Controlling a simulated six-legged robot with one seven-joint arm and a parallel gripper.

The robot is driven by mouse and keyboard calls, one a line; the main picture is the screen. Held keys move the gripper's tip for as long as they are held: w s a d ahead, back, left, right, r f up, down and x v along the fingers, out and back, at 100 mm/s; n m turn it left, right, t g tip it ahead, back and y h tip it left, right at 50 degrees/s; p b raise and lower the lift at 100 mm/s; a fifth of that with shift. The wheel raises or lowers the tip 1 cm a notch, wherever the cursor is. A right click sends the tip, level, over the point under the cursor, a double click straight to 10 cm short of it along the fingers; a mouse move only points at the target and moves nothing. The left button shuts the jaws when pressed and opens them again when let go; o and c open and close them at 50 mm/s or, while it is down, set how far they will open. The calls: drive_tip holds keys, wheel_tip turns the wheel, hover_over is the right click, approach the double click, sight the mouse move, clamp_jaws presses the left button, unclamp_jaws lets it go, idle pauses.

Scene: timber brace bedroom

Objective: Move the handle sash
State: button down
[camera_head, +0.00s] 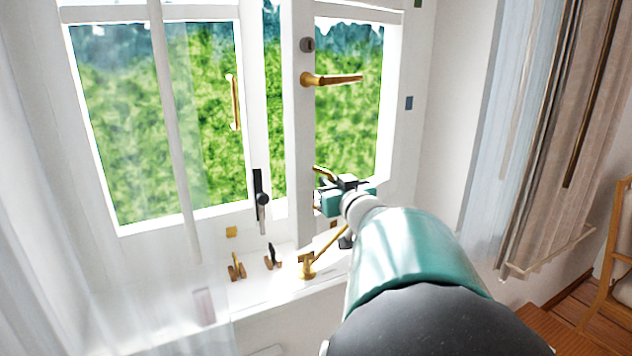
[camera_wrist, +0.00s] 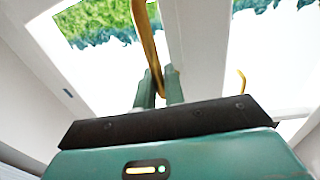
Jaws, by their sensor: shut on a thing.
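The right window sash (camera_head: 303,130) is white-framed, with a brass lever handle (camera_head: 335,79) pointing right near its upper middle. A narrow strip of greenery shows between its left stile and the left sash (camera_head: 252,100). My gripper (camera_head: 318,190) is lower, in front of the right sash's glass, at a brass handle piece (camera_head: 324,173). In the wrist view my gripper (camera_wrist: 159,88) is shut on a curved brass handle (camera_wrist: 146,40), which runs up from between the fingertips. I cannot tell exactly how that handle joins the sash.
The left sash carries an upright brass handle (camera_head: 235,103). The white sill (camera_head: 255,285) holds small brass-and-dark fittings (camera_head: 236,267) and a brass stay (camera_head: 308,266) below my gripper. Sheer curtains (camera_head: 90,240) hang left, brown curtains (camera_head: 555,130) right. A wooden chair (camera_head: 615,250) stands far right.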

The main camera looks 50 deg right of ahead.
drive_tip(key=s+d, duration=0.2)
drive_tip(key=s, duration=1)
drive_tip(key=shift+d+r, duration=0.15)
drive_tip(key=shift+d, duration=0.2)
drive_tip(key=c, duration=1.6)
unclamp_jaws()
drive_tip(key=v, duration=0.7)
drive_tip(key=shift+s+a, duration=0.15)
